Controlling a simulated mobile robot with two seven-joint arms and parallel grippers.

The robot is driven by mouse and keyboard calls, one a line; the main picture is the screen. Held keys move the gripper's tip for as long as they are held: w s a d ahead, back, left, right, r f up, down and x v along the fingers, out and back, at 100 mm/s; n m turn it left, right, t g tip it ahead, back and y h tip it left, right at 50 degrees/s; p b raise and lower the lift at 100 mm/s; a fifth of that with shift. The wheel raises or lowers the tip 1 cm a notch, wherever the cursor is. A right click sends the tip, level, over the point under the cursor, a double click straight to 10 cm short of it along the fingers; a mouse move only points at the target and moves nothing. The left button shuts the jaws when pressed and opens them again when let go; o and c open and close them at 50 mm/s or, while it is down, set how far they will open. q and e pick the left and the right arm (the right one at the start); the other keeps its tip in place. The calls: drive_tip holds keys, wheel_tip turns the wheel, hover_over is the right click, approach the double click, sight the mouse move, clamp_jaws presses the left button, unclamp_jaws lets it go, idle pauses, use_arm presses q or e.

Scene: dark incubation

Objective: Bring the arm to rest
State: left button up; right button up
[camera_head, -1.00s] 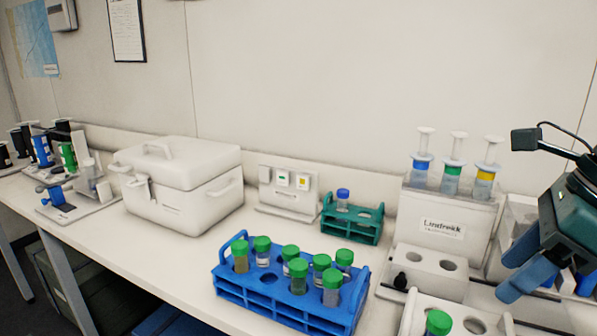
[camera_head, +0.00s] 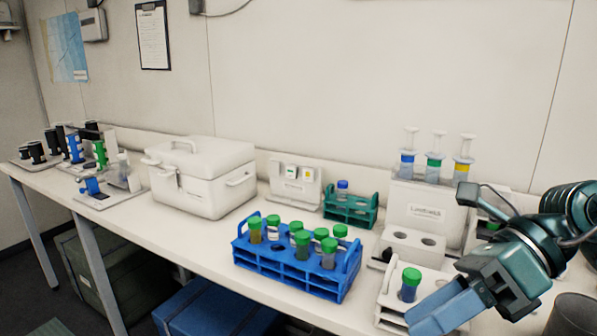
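My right gripper (camera_head: 432,314), with blue fingers on a dark teal arm, is at the lower right, in front of a white tube holder. Its fingers point down and left and overlap in this view, so their gap cannot be made out. No held object shows between them. A green-capped tube (camera_head: 410,284) stands in the white holder (camera_head: 388,318), just beyond the fingers. My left gripper is not in view.
A blue rack (camera_head: 290,274) with several green-capped tubes stands mid-bench. Behind it are a teal rack (camera_head: 349,211), a white cooler box (camera_head: 205,178) and a white syringe stand (camera_head: 425,215). Bare bench (camera_head: 150,222) lies at front left. A dark cylinder (camera_head: 573,316) is at the lower right.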

drive_tip(key=w+a+r+m+t+y+p, duration=0.1)
drive_tip(key=w+a+r+m+y, duration=0.1)
drive_tip(key=a+m+y, duration=0.65)
drive_tip(key=w+d+f+m+t+h+p, duration=0.1)
drive_tip(key=w+d+f+m+t+h, duration=0.3)
drive_tip(key=m+t, duration=0.6)
drive_tip(key=w+d+f+m+t+h+p, duration=0.1)
drive_tip(key=w+d+f+m+t+h, duration=0.15)
drive_tip(key=f+m+t, duration=0.65)
drive_tip(key=s+f+m+g+h, duration=0.4)
drive_tip(key=f+m, duration=0.4)
drive_tip(key=f, duration=0.3)
drive_tip(key=s+f+m+g+h+p, duration=0.1)
drive_tip(key=s+f+m+g+h, duration=0.3)
drive_tip(key=s+f+m, duration=0.4)
wheel_tip(320, 180, down, 4)
drive_tip(key=shift+d+f+h, duration=0.15)
drive_tip(key=shift+d+h, duration=0.05)
drive_tip(key=shift+h, duration=0.7)
